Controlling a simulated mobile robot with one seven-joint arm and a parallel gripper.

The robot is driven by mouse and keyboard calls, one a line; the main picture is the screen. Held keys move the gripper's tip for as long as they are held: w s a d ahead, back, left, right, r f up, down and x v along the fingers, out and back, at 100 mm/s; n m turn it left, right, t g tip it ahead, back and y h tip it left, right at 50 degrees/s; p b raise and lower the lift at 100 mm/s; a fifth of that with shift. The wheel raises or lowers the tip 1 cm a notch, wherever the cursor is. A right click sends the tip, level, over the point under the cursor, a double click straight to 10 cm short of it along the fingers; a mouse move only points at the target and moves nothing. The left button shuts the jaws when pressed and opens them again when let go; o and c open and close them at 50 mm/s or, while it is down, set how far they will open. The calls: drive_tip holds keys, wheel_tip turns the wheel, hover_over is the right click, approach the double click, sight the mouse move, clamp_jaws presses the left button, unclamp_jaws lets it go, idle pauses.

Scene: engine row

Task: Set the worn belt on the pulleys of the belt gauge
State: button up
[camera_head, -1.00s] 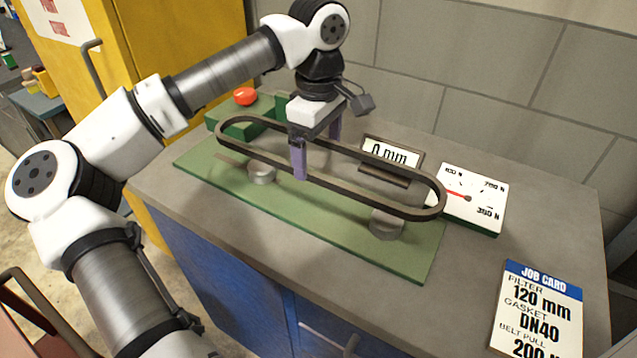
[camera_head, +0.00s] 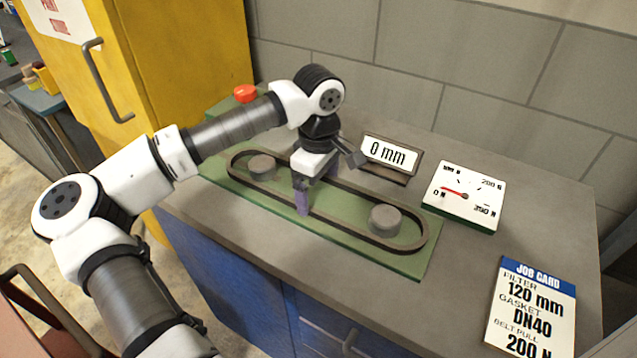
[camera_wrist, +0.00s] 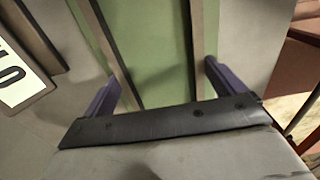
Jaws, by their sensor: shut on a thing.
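The worn belt (camera_head: 427,230) is a dark, long oval loop lying low over the green base of the belt gauge (camera_head: 425,262). It runs around both grey pulleys, the left pulley (camera_head: 262,166) and the right pulley (camera_head: 385,220), with both inside the loop. Whether it touches them cannot be told. My gripper (camera_head: 317,192) is shut on the belt near its middle, its purple fingers outside the two long runs. In the wrist view the belt's runs (camera_wrist: 197,45) pass between the fingers, over the green base.
A display reading 0 mm (camera_head: 390,153) stands behind the base. A dial (camera_head: 464,195) with its red needle near 0 is right of it. A red button (camera_head: 245,93) is at the back left. A job card (camera_head: 530,308) lies front right. Bare grey bench lies between.

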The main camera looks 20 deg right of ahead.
drive_tip(key=o, duration=0.7)
drive_tip(key=shift+f, duration=0.1)
